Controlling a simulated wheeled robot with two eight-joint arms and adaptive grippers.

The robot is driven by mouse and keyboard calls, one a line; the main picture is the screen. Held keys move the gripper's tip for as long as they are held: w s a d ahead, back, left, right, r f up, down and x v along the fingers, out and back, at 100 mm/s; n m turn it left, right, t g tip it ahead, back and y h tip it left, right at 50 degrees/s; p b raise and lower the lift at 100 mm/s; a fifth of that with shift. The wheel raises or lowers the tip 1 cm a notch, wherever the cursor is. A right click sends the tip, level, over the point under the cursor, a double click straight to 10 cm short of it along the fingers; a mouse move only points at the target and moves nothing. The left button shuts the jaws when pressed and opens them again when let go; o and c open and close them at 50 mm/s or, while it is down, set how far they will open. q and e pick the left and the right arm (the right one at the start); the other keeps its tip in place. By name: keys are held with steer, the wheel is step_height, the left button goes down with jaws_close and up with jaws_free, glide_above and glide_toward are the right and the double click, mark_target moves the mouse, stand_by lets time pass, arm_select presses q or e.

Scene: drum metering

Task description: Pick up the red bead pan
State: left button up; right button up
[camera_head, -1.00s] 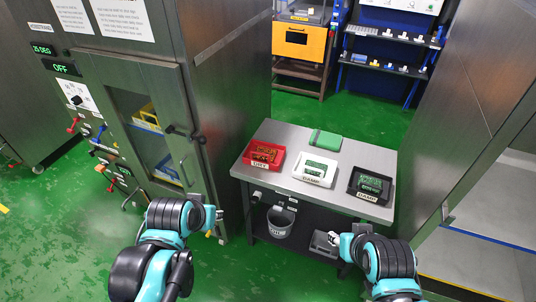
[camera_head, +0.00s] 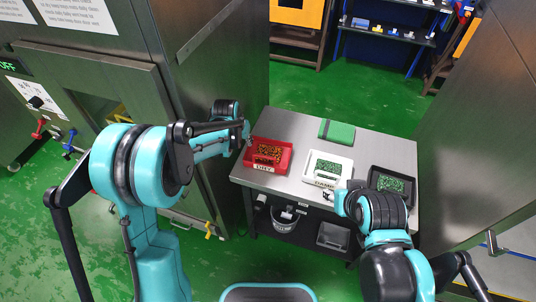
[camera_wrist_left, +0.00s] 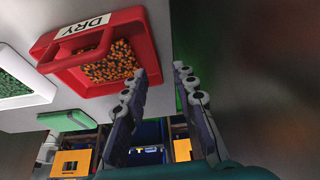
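The red bead pan (camera_head: 268,157) sits on the left end of the steel table, full of orange and green beads and labelled DRY. It also shows in the left wrist view (camera_wrist_left: 62,56), upper left, with a handle loop on its labelled side. My left gripper (camera_head: 246,132) is beside the pan's left back side in the head view. In the left wrist view its two fingers (camera_wrist_left: 163,82) are apart with nothing between them, just beside the pan's rim. My right gripper (camera_head: 328,195) is near the table's front edge, below the white pan; its finger opening is too small to judge.
A white pan (camera_head: 327,170) and a black pan (camera_head: 393,185), both with green beads, stand to the right on the table (camera_head: 300,190). A green folded item (camera_head: 337,131) lies at the back. A tall steel cabinet (camera_head: 222,60) stands close on the left. A bucket (camera_head: 287,219) is below.

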arm_select(q)
steer(key=b+x, duration=0.1)
steer(key=x, duration=0.1)
steer(key=b+x, duration=0.1)
steer(key=x, duration=0.1)
steer(key=b+x, duration=0.1)
steer(key=x, duration=0.1)
steer(key=shift+s+d+f, duration=0.25)
steer(key=shift+f, duration=0.15)
steer(key=shift+r, duration=0.1)
jaws_close()
